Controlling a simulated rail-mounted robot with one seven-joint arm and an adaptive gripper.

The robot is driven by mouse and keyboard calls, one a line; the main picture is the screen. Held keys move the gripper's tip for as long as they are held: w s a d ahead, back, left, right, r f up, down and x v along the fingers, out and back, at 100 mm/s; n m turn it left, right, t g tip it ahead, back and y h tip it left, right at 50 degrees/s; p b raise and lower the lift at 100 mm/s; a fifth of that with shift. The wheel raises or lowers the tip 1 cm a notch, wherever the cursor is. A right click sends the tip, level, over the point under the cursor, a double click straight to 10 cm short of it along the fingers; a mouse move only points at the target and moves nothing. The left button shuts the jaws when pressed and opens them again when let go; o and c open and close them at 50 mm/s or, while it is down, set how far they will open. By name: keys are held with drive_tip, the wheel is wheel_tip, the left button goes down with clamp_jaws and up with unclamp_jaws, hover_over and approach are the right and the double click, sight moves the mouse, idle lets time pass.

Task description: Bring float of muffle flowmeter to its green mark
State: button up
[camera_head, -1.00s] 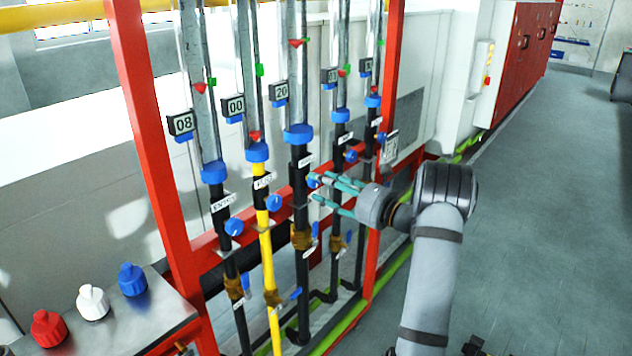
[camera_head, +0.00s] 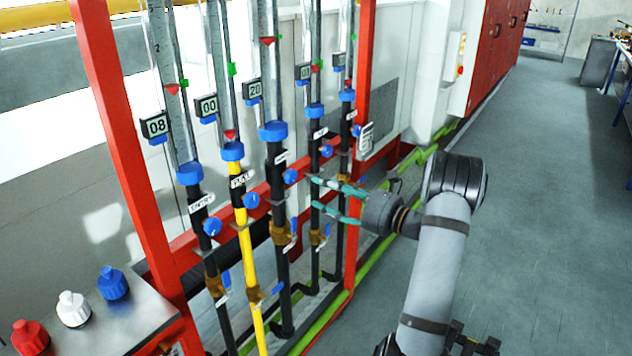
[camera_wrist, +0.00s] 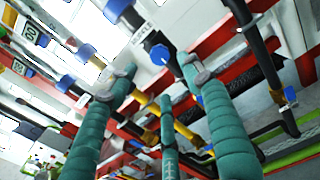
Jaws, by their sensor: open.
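Several flowmeters stand in a row, each with a clear tube, red float, green mark, display and blue knob. My gripper (camera_head: 318,193) is open and empty, right of the third knob (camera_head: 290,176). In the wrist view, a blue knob (camera_wrist: 160,54) shows beyond the parted fingers.
A red frame post (camera_head: 120,150) stands left of the meters and another (camera_head: 361,150) behind my gripper. Blue-handled valves (camera_head: 254,293) sit below the knobs. Red, white and blue bottles (camera_head: 72,308) stand on a steel table at lower left. The floor at right is clear.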

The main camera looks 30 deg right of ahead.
sight(293, 179)
drive_tip(key=w+a+p, duration=0.1)
drive_tip(key=w, duration=0.2)
drive_tip(key=w+a+m+p, duration=0.1)
drive_tip(key=w+a+p, duration=0.1)
drive_tip(key=w, duration=0.1)
drive_tip(key=w+a+m+p, duration=0.1)
drive_tip(key=w, duration=0.2)
drive_tip(key=shift+a+p, duration=0.2)
drive_tip(key=shift+p, duration=0.1)
drive_tip(key=shift+w+a+f, duration=0.1)
drive_tip(key=shift+w+a, duration=0.1)
drive_tip(key=shift+w, duration=0.35)
drive_tip(key=c, duration=0.3)
drive_tip(key=shift+s, duration=0.1)
drive_tip(key=c, duration=0.8)
drive_tip(key=shift+f, duration=0.1)
